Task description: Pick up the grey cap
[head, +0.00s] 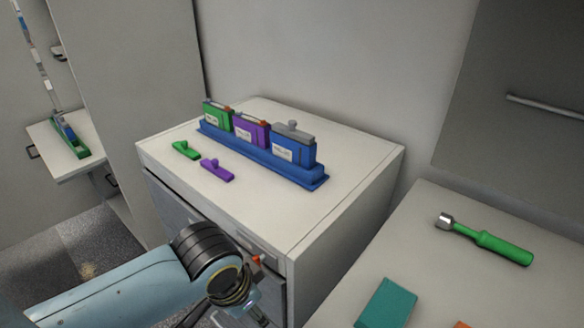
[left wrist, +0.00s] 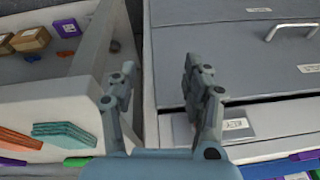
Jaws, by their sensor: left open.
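The grey cap (head: 293,128) sits on top of the blue battery (head: 294,149), the rightmost block in a long blue rack (head: 262,159) on the white cabinet. My left gripper (head: 258,316) is low in front of the cabinet in the head view, well below and apart from the cap, and mostly cut off or hidden there. In the left wrist view the two fingers of my left gripper (left wrist: 158,82) stand apart with nothing between them. The grey cap does not show in the left wrist view. My right gripper is in neither view.
A green cap (head: 186,150) and a purple cap (head: 217,170) lie on the white cabinet (head: 160,155) before the rack. Green and purple batteries stand left of the blue one. A green-handled tool (head: 490,242) lies on the right-hand counter. The cabinet top's front right is clear.

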